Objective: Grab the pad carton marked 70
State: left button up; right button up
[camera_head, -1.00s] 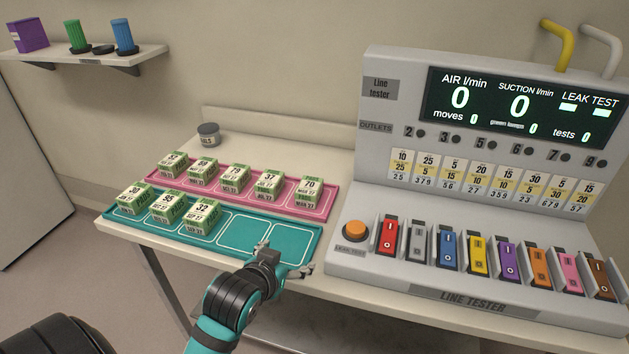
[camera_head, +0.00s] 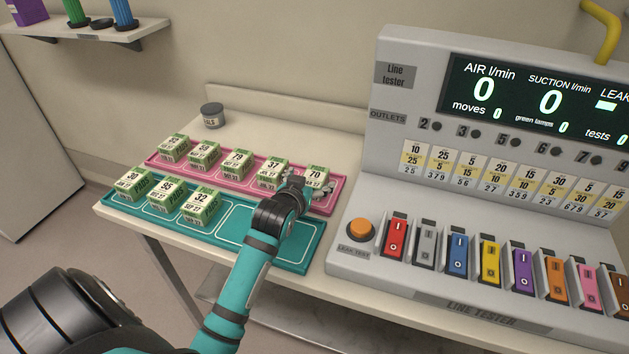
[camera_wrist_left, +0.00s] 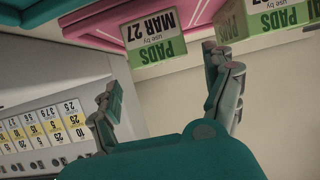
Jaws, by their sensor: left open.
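The pad carton marked 70 (camera_head: 317,173) is a green and white box at the right end of the pink tray (camera_head: 333,203). My left gripper (camera_head: 309,188) is open at its near side and hides its lower part. In the left wrist view, a pads carton reading MAR 27 (camera_wrist_left: 153,38) lies ahead of the open fingers (camera_wrist_left: 165,88), between their lines and apart from them. Another pads carton (camera_wrist_left: 265,15) shows to its right, beyond the other finger. My right gripper is not in view.
The carton marked 37 (camera_head: 273,172) stands just left of the 70. More cartons fill the pink tray and the left of the teal tray (camera_head: 310,258), whose right slots look empty. The line tester (camera_head: 372,200) stands close on the right. A grey jar (camera_head: 212,115) stands behind.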

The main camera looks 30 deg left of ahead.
aim_at(313, 179)
pick_arm(q)
jog(key=shift+w, duration=0.2)
jog(key=shift+w+a+f, duration=0.15)
jog(key=p+x, duration=0.1)
jog(key=x, duration=0.3)
jog(key=shift+a+f, duration=0.2)
jog(key=shift+f, duration=0.05)
jog(key=shift+w+f, duration=0.1)
jog(key=shift+w, duration=0.15)
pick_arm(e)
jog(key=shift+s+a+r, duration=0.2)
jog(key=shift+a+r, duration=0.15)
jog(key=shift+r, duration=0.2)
pick_arm(q)
jog(key=shift+c, duration=0.3)
jog(key=c, duration=1.3)
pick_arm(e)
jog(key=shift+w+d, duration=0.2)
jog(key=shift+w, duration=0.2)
